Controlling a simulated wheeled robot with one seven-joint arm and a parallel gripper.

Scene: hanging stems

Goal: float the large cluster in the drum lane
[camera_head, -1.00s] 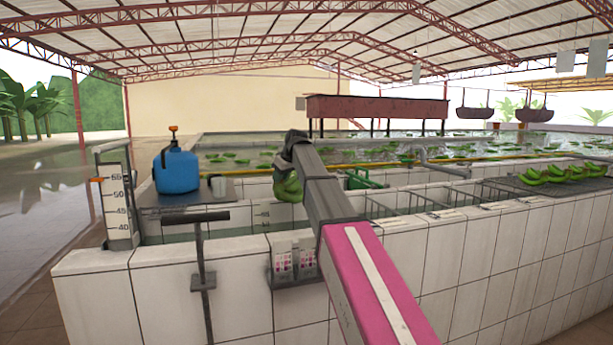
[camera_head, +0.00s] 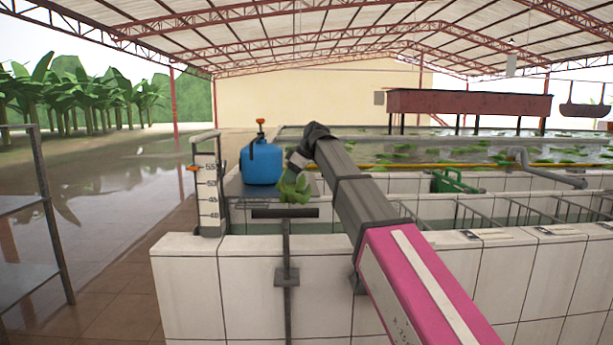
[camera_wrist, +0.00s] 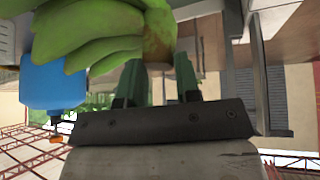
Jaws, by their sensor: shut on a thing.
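A cluster of green bananas (camera_head: 294,189) hangs below my gripper (camera_head: 297,172), near the front left end of the tiled tank. In the wrist view the cluster (camera_wrist: 95,35) fills the upper left, and its brownish crown lies by the jaws. My gripper is shut on the cluster, one green finger showing on each side; the exact contact is partly hidden. The blue drum (camera_head: 261,163), with an orange cap, stands on a grid shelf just left of and behind the cluster. It also shows upside down in the wrist view (camera_wrist: 52,84). Which channel is the drum lane is unclear.
The white tiled tank wall (camera_head: 300,310) crosses the front. A T-handle (camera_head: 285,213) stands before the cluster, and a scale post (camera_head: 208,195) is at the left corner. A green can (camera_head: 453,181) and metal dividers lie right. A grey rack (camera_head: 40,230) stands far left.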

